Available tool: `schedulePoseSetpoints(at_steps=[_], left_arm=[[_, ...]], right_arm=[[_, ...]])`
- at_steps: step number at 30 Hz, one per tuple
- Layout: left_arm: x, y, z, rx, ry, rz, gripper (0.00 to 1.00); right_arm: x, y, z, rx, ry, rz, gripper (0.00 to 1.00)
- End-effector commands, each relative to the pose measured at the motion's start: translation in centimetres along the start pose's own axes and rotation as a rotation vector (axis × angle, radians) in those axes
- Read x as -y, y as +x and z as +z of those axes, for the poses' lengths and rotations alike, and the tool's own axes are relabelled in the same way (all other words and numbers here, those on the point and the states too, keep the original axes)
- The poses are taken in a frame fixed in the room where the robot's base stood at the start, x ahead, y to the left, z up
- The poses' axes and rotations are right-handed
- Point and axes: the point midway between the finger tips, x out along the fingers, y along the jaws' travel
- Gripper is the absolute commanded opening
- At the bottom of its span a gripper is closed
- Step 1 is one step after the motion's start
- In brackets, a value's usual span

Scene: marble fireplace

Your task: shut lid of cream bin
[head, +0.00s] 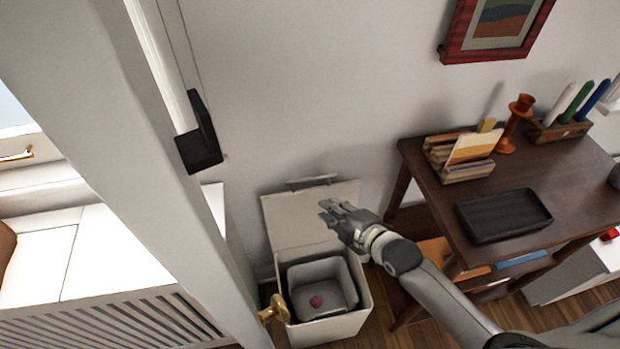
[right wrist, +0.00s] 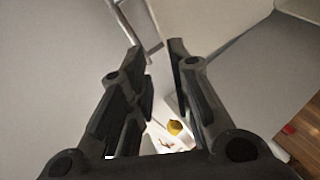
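The cream bin (head: 343,327) stands on the floor against the wall, with a grey inner bucket (head: 345,270) and a small dark pink thing (head: 316,301) inside. Its lid (head: 286,220) is raised, with a metal handle (head: 311,181) along the upper edge. My right gripper (head: 326,208) is in front of the lid, above the bin's opening. In the right wrist view its fingers (right wrist: 160,55) are apart with nothing between them. A metal bar, apparently the handle (right wrist: 133,22), shows just beyond the fingertips; I cannot tell if they touch. My left gripper is out of view.
A brown table (head: 420,165) stands right of the bin, with a black tray (head: 503,215), a card holder (head: 462,155) and an orange candlestick (head: 514,122). A white post (head: 150,190) and a brass knob (head: 273,310) are close on the bin's left.

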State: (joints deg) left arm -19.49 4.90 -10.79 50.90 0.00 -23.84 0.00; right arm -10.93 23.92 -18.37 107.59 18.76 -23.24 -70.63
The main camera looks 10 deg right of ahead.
Motion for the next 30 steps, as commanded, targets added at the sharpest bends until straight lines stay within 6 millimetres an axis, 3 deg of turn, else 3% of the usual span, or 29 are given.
schedulePoseSetpoints(at_steps=[3, 9, 14, 24, 30], left_arm=[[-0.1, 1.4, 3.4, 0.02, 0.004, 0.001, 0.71], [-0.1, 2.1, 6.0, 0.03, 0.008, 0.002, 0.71], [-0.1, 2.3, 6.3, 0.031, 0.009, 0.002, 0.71], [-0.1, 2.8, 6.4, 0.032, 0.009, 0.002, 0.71], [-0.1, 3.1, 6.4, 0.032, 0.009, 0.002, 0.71]], right_arm=[[-1.3, 0.9, 0.8, -0.019, -0.114, 0.064, 0.19], [-2.5, 1.4, 1.4, -0.028, -0.208, 0.124, 0.19], [-2.9, 2.7, 1.4, -0.029, -0.217, 0.134, 0.19], [-3.6, 8.8, 1.2, -0.028, -0.215, 0.132, 0.19], [-3.8, 11.2, 1.1, -0.028, -0.215, 0.131, 0.19]])
